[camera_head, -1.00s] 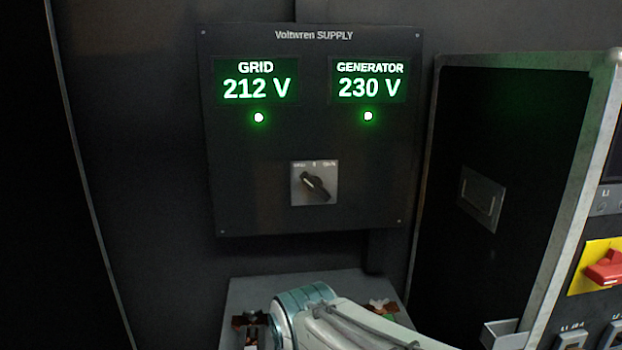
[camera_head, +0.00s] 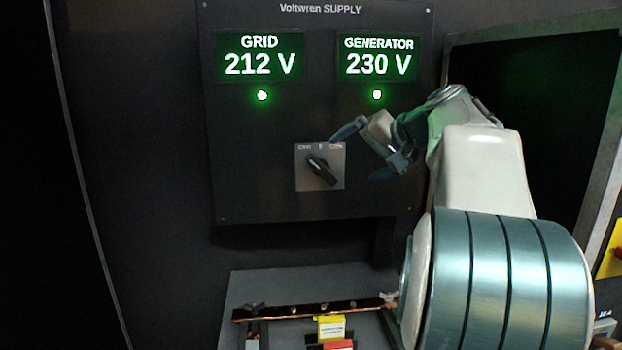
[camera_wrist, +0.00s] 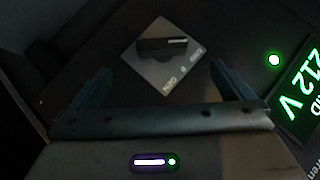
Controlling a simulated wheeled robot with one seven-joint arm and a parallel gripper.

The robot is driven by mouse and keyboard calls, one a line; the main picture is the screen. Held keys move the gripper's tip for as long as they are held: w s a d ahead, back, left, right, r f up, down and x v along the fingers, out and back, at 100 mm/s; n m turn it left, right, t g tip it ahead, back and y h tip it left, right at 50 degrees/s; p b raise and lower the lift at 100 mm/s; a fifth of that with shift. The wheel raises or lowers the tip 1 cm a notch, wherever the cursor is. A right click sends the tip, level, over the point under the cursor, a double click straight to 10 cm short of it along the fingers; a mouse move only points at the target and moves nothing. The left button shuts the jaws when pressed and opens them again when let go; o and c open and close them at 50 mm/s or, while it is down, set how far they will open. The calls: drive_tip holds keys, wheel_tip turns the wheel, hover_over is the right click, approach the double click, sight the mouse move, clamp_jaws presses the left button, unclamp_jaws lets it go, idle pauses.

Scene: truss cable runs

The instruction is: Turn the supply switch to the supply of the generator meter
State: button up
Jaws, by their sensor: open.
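The supply switch (camera_head: 321,170) is a dark knob on a light square plate, low on the dark supply panel (camera_head: 250,190). Its marked end points up-left, toward the grid label. It also shows in the wrist view (camera_wrist: 162,46), ahead of and between my fingers. The generator meter (camera_head: 378,56) reads 230 V, and the grid meter (camera_head: 260,57) reads 212 V. Both have a lit green lamp below. My gripper (camera_head: 367,152) is open and empty, just right of the switch plate in the head view; I see no contact with the knob.
A copper bar (camera_head: 300,311) with yellow and red blocks lies on a grey surface below the panel. An open cabinet door (camera_head: 598,150) stands at the right. The panel face left of the switch is clear.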

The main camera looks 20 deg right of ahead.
sight(326, 169)
drive_tip(key=x, duration=0.9)
drive_tip(key=p+x, duration=0.1)
drive_tip(key=x, duration=0.3)
drive_tip(key=shift+w+d+r, duration=0.2)
drive_tip(key=shift+w+r, duration=0.05)
drive_tip(key=shift+w, duration=0.25)
drive_tip(key=c, duration=0.9)
